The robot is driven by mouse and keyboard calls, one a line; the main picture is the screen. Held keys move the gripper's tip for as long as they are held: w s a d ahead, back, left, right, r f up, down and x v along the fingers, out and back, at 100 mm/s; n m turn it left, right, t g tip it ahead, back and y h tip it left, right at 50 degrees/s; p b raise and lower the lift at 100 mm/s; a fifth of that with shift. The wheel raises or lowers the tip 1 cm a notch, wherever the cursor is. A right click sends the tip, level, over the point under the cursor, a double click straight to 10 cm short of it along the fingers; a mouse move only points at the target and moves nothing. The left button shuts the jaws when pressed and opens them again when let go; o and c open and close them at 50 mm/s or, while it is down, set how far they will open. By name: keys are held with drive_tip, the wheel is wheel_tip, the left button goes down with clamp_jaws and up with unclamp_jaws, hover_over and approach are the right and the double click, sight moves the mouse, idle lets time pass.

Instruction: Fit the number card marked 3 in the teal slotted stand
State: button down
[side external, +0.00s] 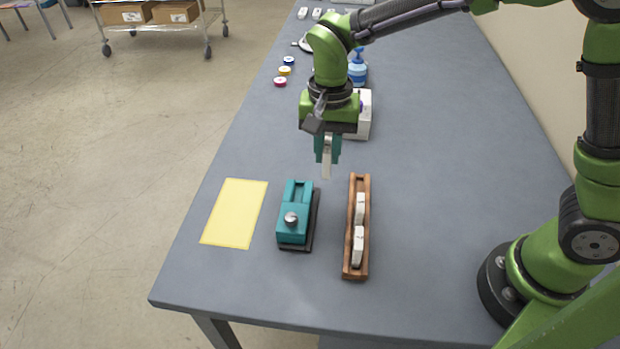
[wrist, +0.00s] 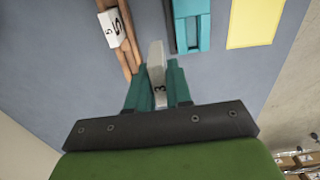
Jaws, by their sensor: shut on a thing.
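My gripper (side external: 327,155) is shut on a white card (side external: 327,170), which points down from the teal fingers above the table. In the wrist view the card (wrist: 157,58) sits between the fingers (wrist: 158,80) and a 3 shows on it. The teal slotted stand (side external: 293,229), with a silver knob and a dark base, is on the table nearer the camera and left of my gripper. Its slot is at the far end and looks empty. In the wrist view the stand (wrist: 190,28) is partly cut off at the top. The card is apart from the stand.
A wooden rack (side external: 358,182) holding two white cards (side external: 358,245) lies right of the stand; a card marked 5 (wrist: 112,28) shows in the wrist view. A yellow sheet (side external: 234,213) lies left. A white box (side external: 364,115), blue bottle (side external: 357,70) and small coloured discs (side external: 285,71) stand behind.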

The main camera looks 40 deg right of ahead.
drive_tip(key=w+a, duration=0.4)
drive_tip(key=shift+s+a+f, duration=0.1)
drive_tip(key=shift+a+f, duration=0.05)
drive_tip(key=shift+f, duration=2.55)
drive_tip(key=shift+f, duration=1.2)
idle(1.8)
drive_tip(key=c, duration=0.9)
unclamp_jaws()
drive_tip(key=shift+c, duration=0.2)
drive_tip(key=shift+o, duration=0.4)
drive_tip(key=shift+o, duration=1.2)
